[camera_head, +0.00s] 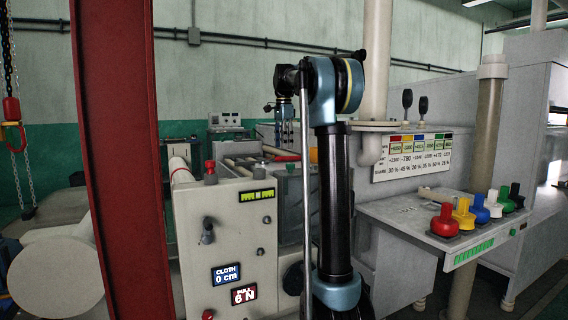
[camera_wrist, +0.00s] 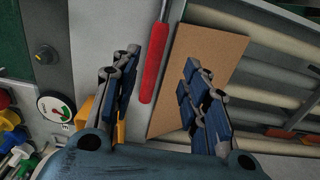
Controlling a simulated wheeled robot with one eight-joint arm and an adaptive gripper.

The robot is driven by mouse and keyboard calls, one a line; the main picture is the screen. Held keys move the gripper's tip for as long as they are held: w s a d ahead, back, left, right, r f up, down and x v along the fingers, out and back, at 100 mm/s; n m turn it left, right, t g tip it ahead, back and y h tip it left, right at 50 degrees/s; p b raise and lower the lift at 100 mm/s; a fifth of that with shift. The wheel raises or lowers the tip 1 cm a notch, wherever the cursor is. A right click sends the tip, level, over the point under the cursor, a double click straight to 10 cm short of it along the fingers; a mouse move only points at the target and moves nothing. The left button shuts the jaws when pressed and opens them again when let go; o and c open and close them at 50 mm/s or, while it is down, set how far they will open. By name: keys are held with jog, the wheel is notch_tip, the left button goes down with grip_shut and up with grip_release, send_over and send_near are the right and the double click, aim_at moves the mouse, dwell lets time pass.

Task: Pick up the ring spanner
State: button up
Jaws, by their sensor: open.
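A tool-like bar with a red grip and a thin metal shaft (camera_wrist: 155,62) shows in the wrist view; its far end runs out of the top edge. No ring end shows, so I cannot tell if it is the ring spanner. My gripper (camera_wrist: 160,72) is open, with one blue finger on each side of the picture's middle. The red grip appears between the fingers, nearer the left one, and nothing is clasped. In the head view a red bar (camera_head: 286,158) lies by the rollers, partly near my arm. My fingers are not clear there.
A brown board (camera_wrist: 200,70) lies behind the red grip, beside pale rollers (camera_wrist: 270,60). A yellow-orange piece (camera_wrist: 97,108) is by the left finger. In the head view a red post (camera_head: 115,150), a control cabinet (camera_head: 228,240) and a panel of coloured knobs (camera_head: 435,225) stand around.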

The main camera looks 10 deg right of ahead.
aim_at(282, 159)
jog(key=shift+s+f, duration=0.2)
jog(key=shift+f, duration=1.2)
jog(key=shift+s+f, duration=0.15)
jog(key=shift+f, duration=1.25)
